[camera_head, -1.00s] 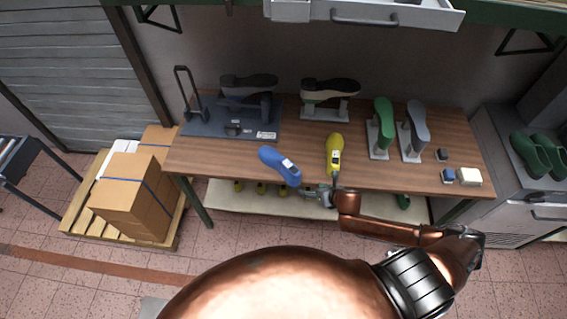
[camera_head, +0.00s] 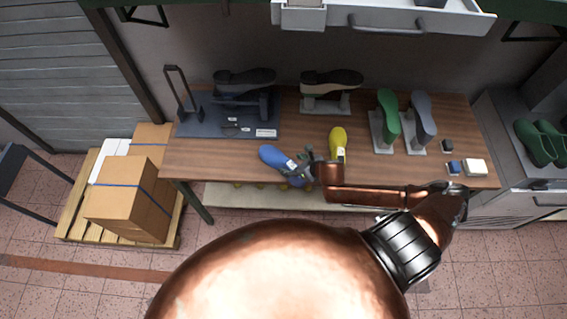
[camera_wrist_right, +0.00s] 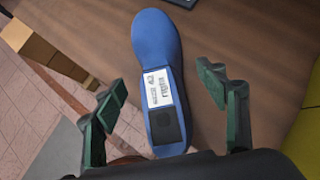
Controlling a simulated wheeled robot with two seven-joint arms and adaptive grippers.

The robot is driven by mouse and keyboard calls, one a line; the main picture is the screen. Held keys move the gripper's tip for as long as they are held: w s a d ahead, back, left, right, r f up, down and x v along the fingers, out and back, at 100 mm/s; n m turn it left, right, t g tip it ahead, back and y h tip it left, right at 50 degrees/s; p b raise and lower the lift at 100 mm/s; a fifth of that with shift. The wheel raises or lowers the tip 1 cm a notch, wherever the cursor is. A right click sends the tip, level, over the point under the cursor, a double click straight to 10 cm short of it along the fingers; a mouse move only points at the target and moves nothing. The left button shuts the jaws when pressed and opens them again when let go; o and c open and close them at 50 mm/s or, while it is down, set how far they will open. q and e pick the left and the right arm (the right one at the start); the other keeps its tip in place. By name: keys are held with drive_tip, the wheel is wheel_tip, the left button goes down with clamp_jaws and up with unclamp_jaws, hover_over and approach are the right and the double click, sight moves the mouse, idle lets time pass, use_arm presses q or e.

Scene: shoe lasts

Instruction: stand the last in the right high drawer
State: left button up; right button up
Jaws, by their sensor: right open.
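A blue last (camera_head: 272,157) lies near the front edge of the wooden table, left of a yellow last (camera_head: 338,143). In the right wrist view the blue last (camera_wrist_right: 157,45) shows a white label and a dark patch on its near end. My right gripper (camera_head: 303,168) is at the near end of the blue last. In the right wrist view its fingers (camera_wrist_right: 165,105) are spread on either side of that end, apart from it. An open drawer (camera_head: 390,20) is at the top of the head view; its inside is barely seen. My left gripper is not seen.
Behind stand dark shoes on stands (camera_head: 331,88), a blue-grey fixture plate (camera_head: 205,122) with a handle, and green (camera_head: 389,110) and grey (camera_head: 424,120) lasts on stands. Small blocks (camera_head: 474,167) lie at the right. Boxes (camera_head: 125,190) stand on a pallet at the left.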

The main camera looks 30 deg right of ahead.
sight(282, 161)
drive_tip(key=shift+w+f, duration=0.15)
drive_tip(key=shift+f, duration=0.1)
drive_tip(key=shift+w+f, duration=0.25)
drive_tip(key=shift+w, duration=0.05)
drive_tip(key=shift+p+x, duration=0.4)
drive_tip(key=shift+x, duration=1.6)
drive_tip(key=shift+s+a, duration=0.1)
drive_tip(key=c, duration=1.1)
clamp_jaws()
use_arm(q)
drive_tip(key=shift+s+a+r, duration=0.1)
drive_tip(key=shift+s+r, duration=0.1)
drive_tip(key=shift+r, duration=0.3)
use_arm(e)
drive_tip(key=shift+r, duration=0.15)
